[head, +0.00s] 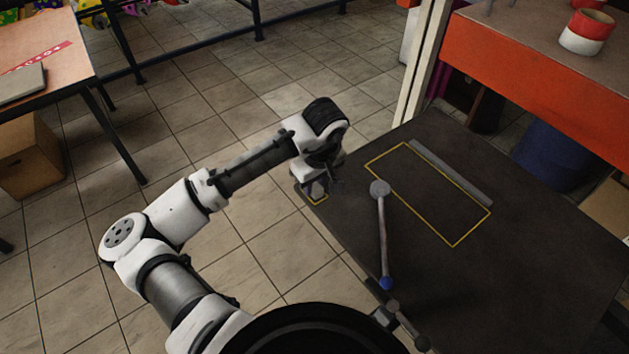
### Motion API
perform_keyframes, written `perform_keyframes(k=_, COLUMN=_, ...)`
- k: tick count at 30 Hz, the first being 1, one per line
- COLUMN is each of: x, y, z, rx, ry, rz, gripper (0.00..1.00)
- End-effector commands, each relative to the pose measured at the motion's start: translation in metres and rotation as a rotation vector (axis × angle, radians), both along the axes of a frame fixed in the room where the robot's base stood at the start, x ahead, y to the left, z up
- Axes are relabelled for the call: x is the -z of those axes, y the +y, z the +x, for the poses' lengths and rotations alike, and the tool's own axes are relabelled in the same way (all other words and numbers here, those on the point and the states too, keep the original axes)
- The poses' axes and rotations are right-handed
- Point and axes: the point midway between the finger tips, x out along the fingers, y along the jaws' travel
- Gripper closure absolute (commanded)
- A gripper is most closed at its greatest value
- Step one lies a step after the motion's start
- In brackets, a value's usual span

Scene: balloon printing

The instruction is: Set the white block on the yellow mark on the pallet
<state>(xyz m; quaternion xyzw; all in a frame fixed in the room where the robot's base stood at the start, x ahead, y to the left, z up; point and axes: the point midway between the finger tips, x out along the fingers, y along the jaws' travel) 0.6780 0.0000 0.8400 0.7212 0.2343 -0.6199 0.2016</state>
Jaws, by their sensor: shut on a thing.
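My gripper (319,184) points down at the left edge of the dark pallet (480,270). It is shut on a small pale thing, taken to be the white block (314,188), which is mostly hidden by the fingers and wrist. A small yellow mark (320,200) shows in part just below the gripper, at the pallet's left corner. I cannot tell whether the block touches the surface there. A larger yellow outlined rectangle (452,245) lies further right on the pallet, with nothing inside its right part.
A lever with a grey round knob (380,188) and blue end (386,283) stands right of my gripper. A grey bar (450,172) lies behind the large rectangle. An orange-edged shelf (540,85) with red-and-white tins (587,32) is at right.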

Motion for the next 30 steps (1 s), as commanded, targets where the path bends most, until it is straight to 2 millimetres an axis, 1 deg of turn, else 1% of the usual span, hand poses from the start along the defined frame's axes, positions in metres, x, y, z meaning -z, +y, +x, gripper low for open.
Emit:
perform_keyframes(k=3, x=0.004, y=0.000, z=0.000, rx=0.000, ry=0.002, rz=-0.001, gripper=0.97)
perform_keyframes(k=4, x=0.003, y=0.000, z=0.000, rx=0.000, ry=0.001, rz=-0.001, gripper=0.72)
perform_keyframes(k=8, x=0.003, y=0.000, z=0.000, rx=0.000, ry=0.001, rz=-0.001, gripper=0.55)
perform_keyframes(k=16, x=0.002, y=0.000, z=0.000, rx=0.000, ry=0.000, rz=0.000, gripper=0.54)
perform_keyframes(k=20, x=-0.004, y=-0.001, z=0.000, rx=0.001, ry=-0.001, rz=0.000, gripper=0.54)
perform_keyframes(k=23, x=-0.018, y=-0.003, z=-0.002, rx=0.002, ry=-0.002, rz=-0.002, gripper=0.54)
perform_keyframes(k=26, x=-0.038, y=-0.005, z=-0.004, rx=0.004, ry=-0.004, rz=-0.002, gripper=0.54)
perform_keyframes(k=30, x=-0.070, y=-0.007, z=-0.008, rx=0.003, ry=-0.003, rz=-0.002, gripper=0.54)
